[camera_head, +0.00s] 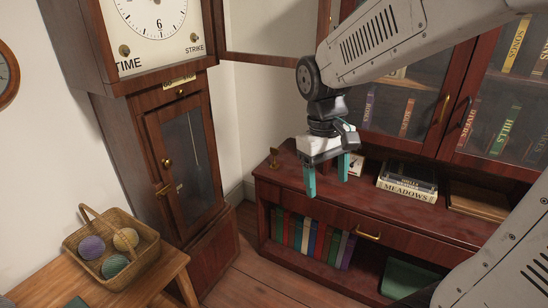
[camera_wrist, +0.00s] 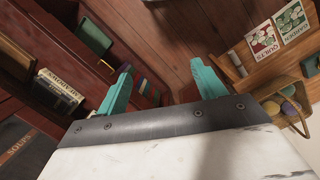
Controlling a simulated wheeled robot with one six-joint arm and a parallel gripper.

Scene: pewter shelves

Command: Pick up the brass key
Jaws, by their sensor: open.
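I cannot make out a brass key for certain in either view. A small brass piece (camera_head: 165,189) sticks out from the clock door's left edge, below a round brass knob (camera_head: 167,162); whether it is a key or a latch I cannot tell.
The tall clock (camera_head: 185,165) stands left of the low cabinet (camera_head: 320,205). A wicker basket (camera_head: 140,262) of yarn balls sits on a wooden table (camera_head: 170,275). Floor between them is clear.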

